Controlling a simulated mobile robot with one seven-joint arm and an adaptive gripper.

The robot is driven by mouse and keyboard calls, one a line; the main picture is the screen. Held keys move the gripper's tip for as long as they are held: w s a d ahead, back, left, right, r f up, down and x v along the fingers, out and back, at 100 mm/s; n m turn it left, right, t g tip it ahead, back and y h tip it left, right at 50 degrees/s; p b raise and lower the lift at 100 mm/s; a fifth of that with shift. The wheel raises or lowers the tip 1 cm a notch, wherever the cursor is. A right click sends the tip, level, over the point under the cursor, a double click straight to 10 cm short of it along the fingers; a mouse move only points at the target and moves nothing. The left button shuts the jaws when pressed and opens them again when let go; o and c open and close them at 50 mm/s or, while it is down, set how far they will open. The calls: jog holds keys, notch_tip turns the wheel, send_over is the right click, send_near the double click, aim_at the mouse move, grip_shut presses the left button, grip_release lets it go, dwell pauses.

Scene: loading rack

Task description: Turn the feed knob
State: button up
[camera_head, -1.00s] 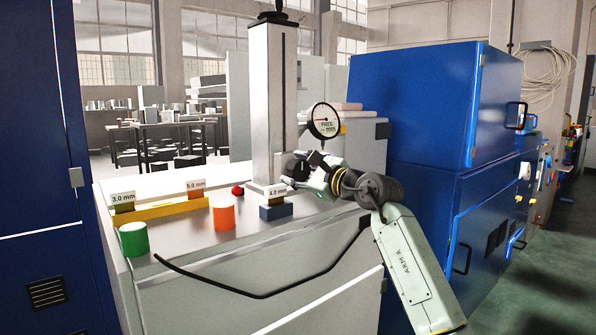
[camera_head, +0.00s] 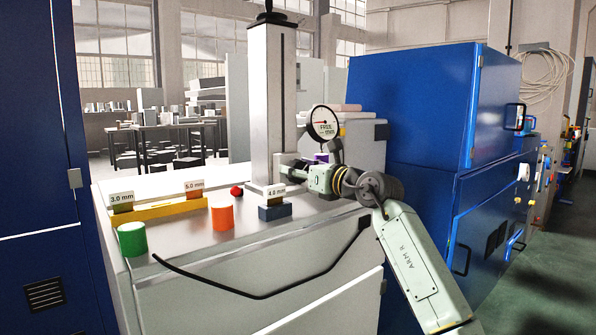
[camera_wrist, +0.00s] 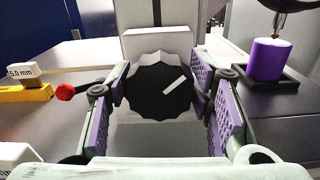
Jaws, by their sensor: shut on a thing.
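The feed knob (camera_wrist: 160,95) is black and scalloped, with a white pointer mark slanting up to the right. It sits on the grey column (camera_head: 275,90). The dial gauge (camera_head: 324,122) beside the column shows "FREE mm".
A yellow holder (camera_head: 160,209) carries 3.0 mm and 5.0 mm labels. A blue block (camera_head: 275,212) carries a 4.0 mm label. Green (camera_head: 133,240) and orange (camera_head: 222,217) cylinders stand on the bench.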

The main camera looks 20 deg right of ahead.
jog(key=m, duration=0.4)
jog(key=shift+d+m, duration=0.15)
jog(key=shift+m, duration=0.15)
jog(key=shift+w+f+m, duration=0.1)
jog(key=shift+f+m, duration=0.05)
jog(key=shift+m, duration=2.05)
jog(key=o, duration=1.2)
jog(key=shift+c, duration=0.2)
jog(key=shift+d, duration=0.1)
jog(key=v, duration=1.2)
